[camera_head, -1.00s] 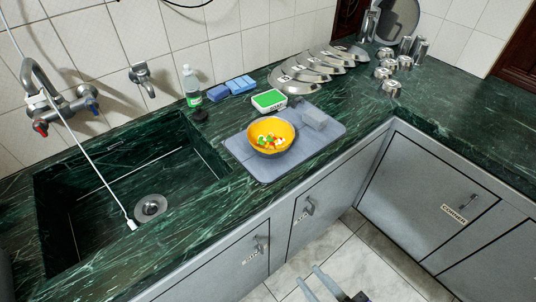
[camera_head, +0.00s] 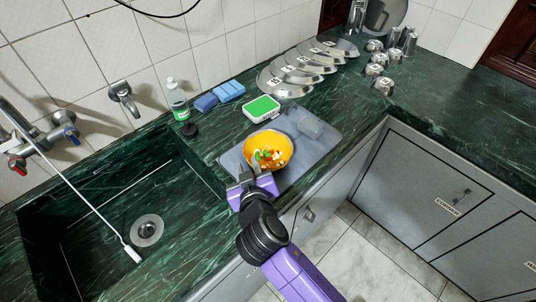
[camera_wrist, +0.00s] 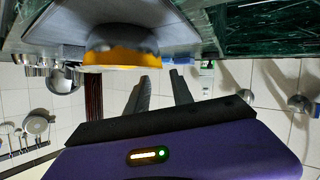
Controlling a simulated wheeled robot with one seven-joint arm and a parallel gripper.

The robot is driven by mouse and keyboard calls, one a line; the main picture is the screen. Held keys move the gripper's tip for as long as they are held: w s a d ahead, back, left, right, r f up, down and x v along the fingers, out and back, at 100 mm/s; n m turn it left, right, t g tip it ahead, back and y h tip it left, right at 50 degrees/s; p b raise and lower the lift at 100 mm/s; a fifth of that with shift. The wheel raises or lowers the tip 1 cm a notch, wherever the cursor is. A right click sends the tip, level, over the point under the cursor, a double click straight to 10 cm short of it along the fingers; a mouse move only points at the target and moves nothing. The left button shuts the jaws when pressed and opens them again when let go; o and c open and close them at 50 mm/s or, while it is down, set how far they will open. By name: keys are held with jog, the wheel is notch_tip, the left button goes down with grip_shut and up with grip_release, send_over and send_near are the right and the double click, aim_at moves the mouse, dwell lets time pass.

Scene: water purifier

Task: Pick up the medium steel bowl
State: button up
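A round bowl (camera_head: 284,149) with an orange inside and small colourful pieces in it sits upright on a grey mat (camera_head: 318,143) on the counter. In the wrist view, which is upside down, the bowl (camera_wrist: 122,57) shows a grey outer wall and an orange rim. My gripper (camera_head: 252,175) is at the bowl's front-left side, close to its rim. In the wrist view, my gripper (camera_wrist: 159,76) has its two fingers apart with nothing between them. Whether a fingertip touches the bowl cannot be told.
A green-topped box (camera_head: 261,108), blue sponges (camera_head: 219,96) and a bottle (camera_head: 178,101) stand behind. Steel plates (camera_head: 302,67) and cups (camera_head: 384,86) are farther back. The sink (camera_head: 112,215) is at left.

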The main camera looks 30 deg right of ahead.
aim_at(246, 156)
jog(key=x, duration=0.2)
jog(key=p+x, duration=0.1)
jog(key=x, duration=0.4)
jog(key=shift+f, duration=0.3)
grip_shut()
jog(key=shift+f, duration=0.15)
dwell(1.0)
